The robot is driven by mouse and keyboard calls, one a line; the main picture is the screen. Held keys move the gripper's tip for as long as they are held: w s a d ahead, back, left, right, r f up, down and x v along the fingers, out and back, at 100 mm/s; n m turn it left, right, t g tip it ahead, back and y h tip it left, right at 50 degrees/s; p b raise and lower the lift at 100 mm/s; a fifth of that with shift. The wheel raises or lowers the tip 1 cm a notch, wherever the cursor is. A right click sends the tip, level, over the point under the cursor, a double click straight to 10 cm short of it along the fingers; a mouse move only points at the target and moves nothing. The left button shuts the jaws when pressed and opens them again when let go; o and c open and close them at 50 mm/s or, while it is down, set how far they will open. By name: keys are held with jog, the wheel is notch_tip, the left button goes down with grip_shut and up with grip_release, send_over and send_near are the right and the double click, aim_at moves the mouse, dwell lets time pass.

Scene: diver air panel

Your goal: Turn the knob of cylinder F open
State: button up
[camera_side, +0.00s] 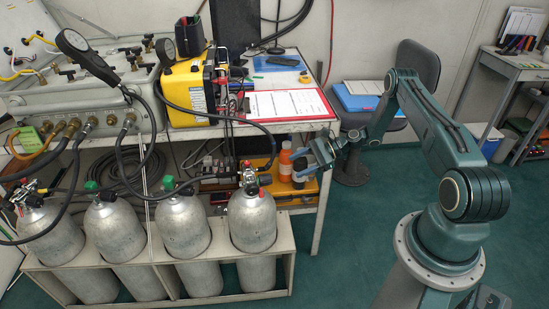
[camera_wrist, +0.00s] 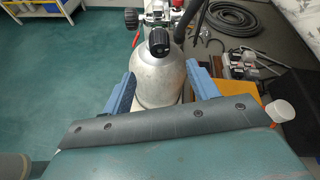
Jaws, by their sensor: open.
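Several grey cylinders stand in a rack; no letter is readable, so I cannot tell which is F. The rightmost cylinder (camera_side: 252,222) has a valve with a black knob (camera_side: 265,180) and a hose. In the wrist view a grey cylinder (camera_wrist: 158,88) stands ahead, with a black knob (camera_wrist: 159,41) facing me and another dark knob (camera_wrist: 131,18) at upper left. My gripper (camera_side: 318,151) is right of the rightmost cylinder's valve and apart from it. In the wrist view my gripper (camera_wrist: 159,72) is open, its blue fingers framing the cylinder, nothing between them.
The pale rack (camera_side: 200,287) holds the cylinders below the bench. Two other cylinders carry green knobs (camera_side: 168,183). Orange bottles (camera_side: 285,160) stand on the shelf behind my gripper. A yellow case (camera_side: 188,92) and clipboard (camera_side: 288,104) are above. Black hoses (camera_side: 120,160) hang around the valves.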

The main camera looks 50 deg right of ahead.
aim_at(265, 179)
jog(key=shift+v, duration=0.85)
jog(key=shift+w+a+m+g, duration=0.15)
jog(key=shift+w+m, duration=0.15)
jog(key=shift+m, duration=0.55)
jog(key=shift+w+a+m+g, duration=0.15)
jog(key=shift+w+m, duration=0.1)
jog(key=shift+m, duration=0.6)
jog(key=shift+a, duration=0.1)
jog(key=x, duration=1.3)
jog(key=shift+w+a, duration=0.2)
jog(key=shift+a, duration=0.1)
jog(key=c, duration=1)
